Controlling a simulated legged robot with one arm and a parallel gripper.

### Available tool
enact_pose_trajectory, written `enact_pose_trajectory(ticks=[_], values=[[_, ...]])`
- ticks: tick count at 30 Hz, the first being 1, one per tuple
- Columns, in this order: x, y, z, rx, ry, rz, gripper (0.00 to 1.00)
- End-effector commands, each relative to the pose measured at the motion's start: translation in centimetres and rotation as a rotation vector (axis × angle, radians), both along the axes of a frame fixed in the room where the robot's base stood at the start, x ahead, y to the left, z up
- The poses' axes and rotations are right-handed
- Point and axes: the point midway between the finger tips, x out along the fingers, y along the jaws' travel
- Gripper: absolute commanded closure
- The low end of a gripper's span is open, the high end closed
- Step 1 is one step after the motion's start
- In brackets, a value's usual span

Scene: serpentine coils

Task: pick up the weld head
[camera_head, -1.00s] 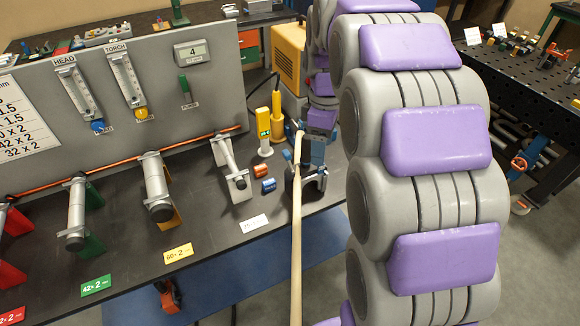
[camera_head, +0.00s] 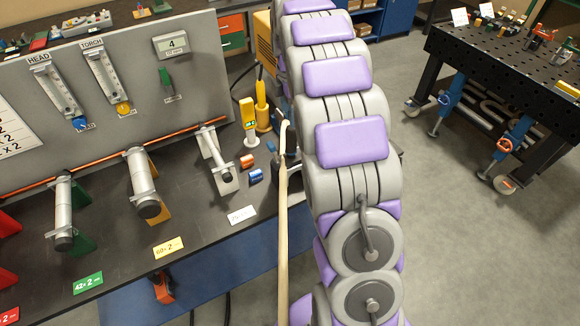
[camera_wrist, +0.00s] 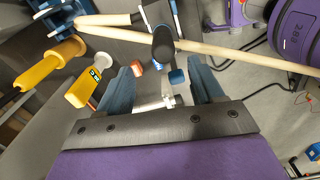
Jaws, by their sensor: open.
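The dark body is beyond the fingertips; the exact gap is unclear. In the head view my arm hides the gripper and most of this spot.
Red (camera_head: 247,160) and blue (camera_head: 256,176) small cylinders lie close by. A yellow device (camera_head: 249,117) and yellow cylinder (camera_head: 262,105) stand behind them. Metal tubes on stands (camera_head: 143,185) line the bench to the left. A perforated table (camera_head: 510,75) stands right; floor lies between.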

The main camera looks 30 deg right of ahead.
Motion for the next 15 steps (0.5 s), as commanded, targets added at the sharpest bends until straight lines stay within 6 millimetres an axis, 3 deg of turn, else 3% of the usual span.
enact_pose_trajectory(ticks=[6,15], values=[[-0.1,-0.1,-4.1,-0.001,0.002,-0.002,0.33],[-0.1,0.1,-5.8,-0.002,-0.002,-0.001,0.33]])
